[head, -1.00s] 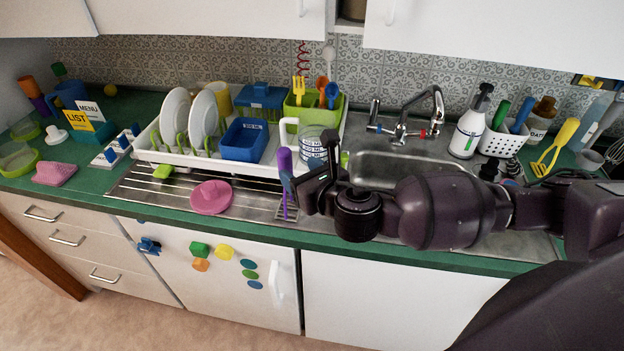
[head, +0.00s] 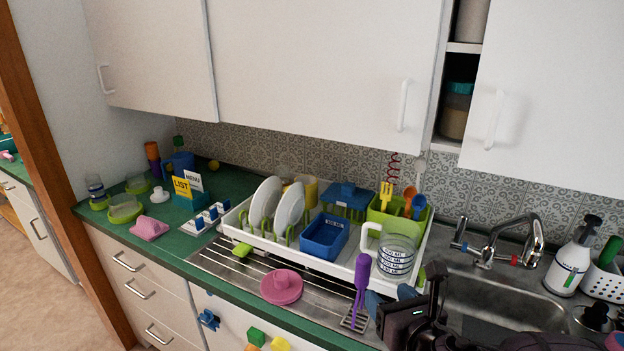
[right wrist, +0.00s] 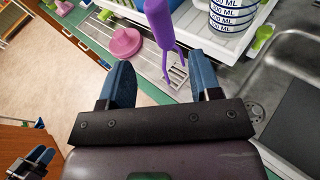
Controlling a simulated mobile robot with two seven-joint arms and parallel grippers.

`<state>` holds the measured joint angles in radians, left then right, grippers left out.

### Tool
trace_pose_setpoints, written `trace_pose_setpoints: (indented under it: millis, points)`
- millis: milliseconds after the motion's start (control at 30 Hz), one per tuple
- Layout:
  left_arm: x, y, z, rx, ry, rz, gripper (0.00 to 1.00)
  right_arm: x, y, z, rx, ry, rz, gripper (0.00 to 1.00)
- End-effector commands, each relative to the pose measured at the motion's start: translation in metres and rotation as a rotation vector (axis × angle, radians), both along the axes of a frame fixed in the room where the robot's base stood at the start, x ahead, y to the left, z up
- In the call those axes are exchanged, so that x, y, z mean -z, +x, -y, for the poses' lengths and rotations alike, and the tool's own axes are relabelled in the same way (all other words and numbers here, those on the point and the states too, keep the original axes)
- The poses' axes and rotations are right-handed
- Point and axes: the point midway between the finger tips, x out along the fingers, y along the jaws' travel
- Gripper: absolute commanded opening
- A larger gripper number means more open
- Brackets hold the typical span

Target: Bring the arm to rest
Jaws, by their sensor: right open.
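My right gripper (head: 390,299) is at the bottom of the head view, over the front of the sink counter. In the right wrist view its two blue fingers (right wrist: 163,82) are wide apart, with nothing held. A purple pronged utensil (head: 361,287) is just left of it in the head view, prongs down over the steel drainer. It also shows in the right wrist view (right wrist: 163,28), beyond the fingertips and apart from them. What looks like my left gripper (right wrist: 38,158) is small at the lower left of that view; its opening is unclear.
A white dish rack (head: 240,226) with plates, a blue tub (head: 325,237) and a measuring jug (head: 397,258) stands behind the drainer. A pink lid (head: 281,288) lies on the drainer. The tap (head: 500,240) and sink are right. White cupboards (head: 310,75) hang above.

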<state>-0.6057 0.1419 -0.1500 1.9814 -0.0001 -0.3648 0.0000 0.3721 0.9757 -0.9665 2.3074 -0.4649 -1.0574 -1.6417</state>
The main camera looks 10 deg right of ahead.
Motion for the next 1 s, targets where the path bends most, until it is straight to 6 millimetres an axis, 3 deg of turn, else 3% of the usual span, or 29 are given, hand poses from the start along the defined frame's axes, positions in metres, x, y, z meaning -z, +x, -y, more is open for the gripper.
trace_pose_setpoints:
  millis: [267, 533, 800, 1000]
  points:
    - [0.000, 0.000, 0.000, 0.000, 0.000, 0.001, 0.38, 0.028, -0.034, -0.003, 0.337, 0.644, -0.247, 0.58]
    - [0.000, 0.000, 0.000, 0.000, 0.000, 0.001, 0.38, 0.066, -0.082, 0.023, 0.872, 1.342, -0.438, 0.58]
    - [0.000, 0.000, 0.000, 0.001, 0.001, 0.001, 0.38, 0.104, -0.148, 0.059, 1.488, 1.904, -0.437, 0.58]
    - [0.000, 0.000, 0.000, 0.001, 0.001, 0.001, 0.38, 0.122, -0.188, 0.077, 1.817, 2.129, -0.342, 0.58]
